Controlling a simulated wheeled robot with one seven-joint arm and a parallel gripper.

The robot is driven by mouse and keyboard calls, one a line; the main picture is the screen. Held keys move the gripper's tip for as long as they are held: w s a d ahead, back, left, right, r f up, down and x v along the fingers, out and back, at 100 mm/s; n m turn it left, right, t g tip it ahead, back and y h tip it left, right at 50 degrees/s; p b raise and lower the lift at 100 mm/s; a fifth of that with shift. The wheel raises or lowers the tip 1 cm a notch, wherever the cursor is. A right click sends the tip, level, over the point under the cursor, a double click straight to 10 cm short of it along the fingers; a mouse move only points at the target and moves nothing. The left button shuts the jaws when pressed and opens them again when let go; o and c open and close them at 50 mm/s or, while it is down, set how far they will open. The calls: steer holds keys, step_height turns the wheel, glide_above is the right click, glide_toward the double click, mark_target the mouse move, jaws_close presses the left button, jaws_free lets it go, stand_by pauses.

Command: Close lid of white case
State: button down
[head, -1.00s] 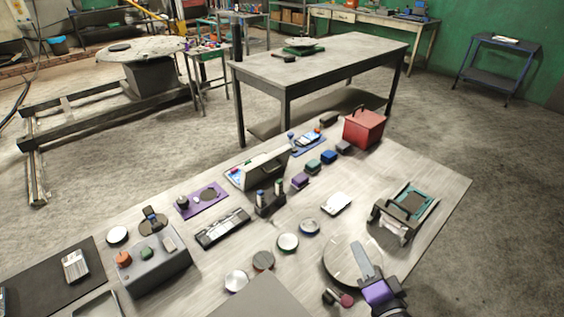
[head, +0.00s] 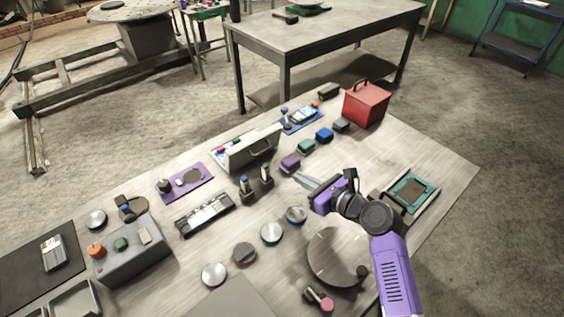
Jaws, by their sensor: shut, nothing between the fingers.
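The white case (head: 221,158) stands at the back of the table, left of the red box. Its lid (head: 254,148) is raised, with the lid's outer face and a dark handle toward me. Small coloured things show in the open case behind the lid; the rest of the inside is hidden. My gripper (head: 299,179) is shut and empty, with its fingers pointing left toward the case. It is to the right of and nearer than the case, apart from the lid.
A purple block (head: 290,162) lies between my gripper and the case. Two dark holders with bottles (head: 246,188) stand in front of the case. Teal (head: 306,146) and blue (head: 325,135) blocks and a red box (head: 366,103) are to the right. Several round tins lie nearer.

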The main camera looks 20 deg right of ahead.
steer(key=b+x, duration=0.7)
steer(key=x, duration=0.2)
steer(key=shift+f+b, duration=0.2)
steer(key=shift+b, duration=0.1)
steer(key=w, duration=0.1)
steer(key=w+a+r+b, duration=0.1)
steer(key=w, duration=0.1)
steer(key=shift+r, duration=0.15)
steer(key=shift+w+a+r+b, duration=0.2)
steer(key=shift+w+r+b, duration=0.2)
steer(key=shift+w, duration=0.15)
steer(key=shift+r, duration=0.1)
